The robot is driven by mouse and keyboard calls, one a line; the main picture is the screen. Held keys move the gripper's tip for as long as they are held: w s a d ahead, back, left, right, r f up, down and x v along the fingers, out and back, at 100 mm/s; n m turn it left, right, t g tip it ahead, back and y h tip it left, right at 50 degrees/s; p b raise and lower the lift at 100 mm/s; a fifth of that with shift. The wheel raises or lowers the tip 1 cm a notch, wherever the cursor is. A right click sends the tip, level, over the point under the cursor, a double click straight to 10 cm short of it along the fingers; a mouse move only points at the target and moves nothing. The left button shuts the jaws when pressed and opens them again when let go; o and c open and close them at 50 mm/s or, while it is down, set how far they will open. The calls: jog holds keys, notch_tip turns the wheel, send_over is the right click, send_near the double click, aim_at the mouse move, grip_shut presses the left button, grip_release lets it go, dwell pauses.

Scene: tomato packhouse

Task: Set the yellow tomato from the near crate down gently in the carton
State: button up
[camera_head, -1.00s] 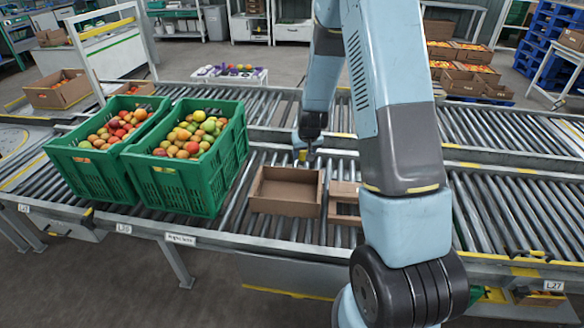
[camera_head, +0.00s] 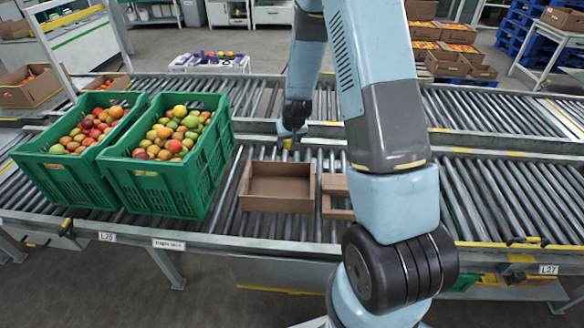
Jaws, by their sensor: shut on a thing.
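My gripper (camera_head: 291,136) hangs low behind the far edge of an open cardboard carton (camera_head: 276,204). A small yellow patch, which looks like the yellow tomato (camera_head: 289,143), shows at its tips, so it appears shut on it. The fingers are small and dark, and the grip is not clear in detail. The carton looks empty and stands upright on the roller conveyor. Two green crates of red, orange, yellow and green tomatoes stand to its left: one nearer the carton (camera_head: 165,192) and one farther left (camera_head: 60,184).
A second, partly hidden cardboard box (camera_head: 336,183) stands just right of the carton, beside my arm. A metal rail (camera_head: 400,148) runs behind, with another roller line beyond. Rollers to the right of my arm are clear.

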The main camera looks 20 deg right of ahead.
jog(key=m, duration=0.1)
send_over(292, 195)
jog(key=s, duration=0.1)
notch_tip(292, 195, down, 9)
jog(key=shift+h, duration=0.3)
jog(key=shift+s+a+f, duration=0.1)
jog(key=shift+f, duration=6.1)
jog(key=shift+f, duration=0.5)
jog(key=o, duration=0.8)
jog(key=shift+c, duration=0.3)
jog(key=shift+c, duration=1.2)
notch_tip(292, 195, up, 7)
